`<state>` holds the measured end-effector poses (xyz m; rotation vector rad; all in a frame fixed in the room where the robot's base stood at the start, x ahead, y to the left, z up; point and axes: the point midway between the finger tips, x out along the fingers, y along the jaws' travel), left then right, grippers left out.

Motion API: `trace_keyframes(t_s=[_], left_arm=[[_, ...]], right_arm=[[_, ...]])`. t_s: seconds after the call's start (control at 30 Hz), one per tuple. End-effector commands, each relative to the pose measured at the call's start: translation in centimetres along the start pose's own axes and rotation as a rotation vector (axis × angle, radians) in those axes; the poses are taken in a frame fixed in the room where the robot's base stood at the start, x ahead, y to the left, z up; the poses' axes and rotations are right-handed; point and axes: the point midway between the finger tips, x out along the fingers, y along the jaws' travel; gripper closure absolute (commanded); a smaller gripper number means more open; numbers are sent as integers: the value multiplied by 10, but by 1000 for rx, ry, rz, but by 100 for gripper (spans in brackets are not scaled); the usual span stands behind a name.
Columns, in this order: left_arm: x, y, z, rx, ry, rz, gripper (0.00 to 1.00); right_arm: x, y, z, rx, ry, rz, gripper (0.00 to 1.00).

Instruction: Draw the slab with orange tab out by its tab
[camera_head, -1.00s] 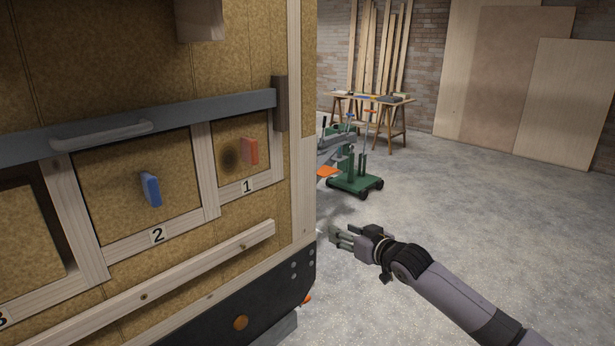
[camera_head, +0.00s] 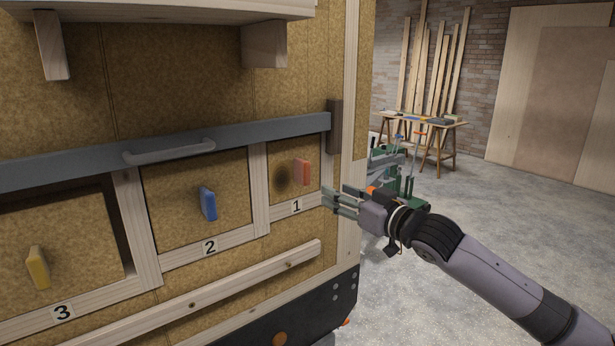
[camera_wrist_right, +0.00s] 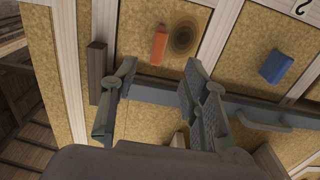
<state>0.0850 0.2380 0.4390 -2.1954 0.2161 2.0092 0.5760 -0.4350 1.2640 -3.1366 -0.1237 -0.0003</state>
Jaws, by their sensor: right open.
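The slab with the orange tab (camera_head: 302,172) is the small panel above the number 1, at the right end of the row. A dark round mark shows on the slab left of the tab. The tab also shows in the right wrist view (camera_wrist_right: 159,47), beyond the fingers and roughly between them. My right gripper (camera_head: 335,200) is open and empty, to the right of and below the tab in the head view, apart from it. In the right wrist view its two fingers (camera_wrist_right: 152,100) are spread wide. My left gripper is not in view.
A blue tab (camera_head: 208,203) is on panel 2 and a yellow tab (camera_head: 38,267) on panel 3. A grey bar with a handle (camera_head: 170,151) runs above the panels. A wooden rail (camera_head: 200,293) runs below. A shelf (camera_head: 150,10) overhangs at the top. Open floor lies right.

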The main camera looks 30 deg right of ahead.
Motion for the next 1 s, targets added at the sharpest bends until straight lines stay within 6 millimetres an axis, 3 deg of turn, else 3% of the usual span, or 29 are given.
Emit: trace_keyframes(t_s=[1.0], left_arm=[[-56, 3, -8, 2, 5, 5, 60]], right_arm=[[123, 0, -2, 1, 0, 1, 58]])
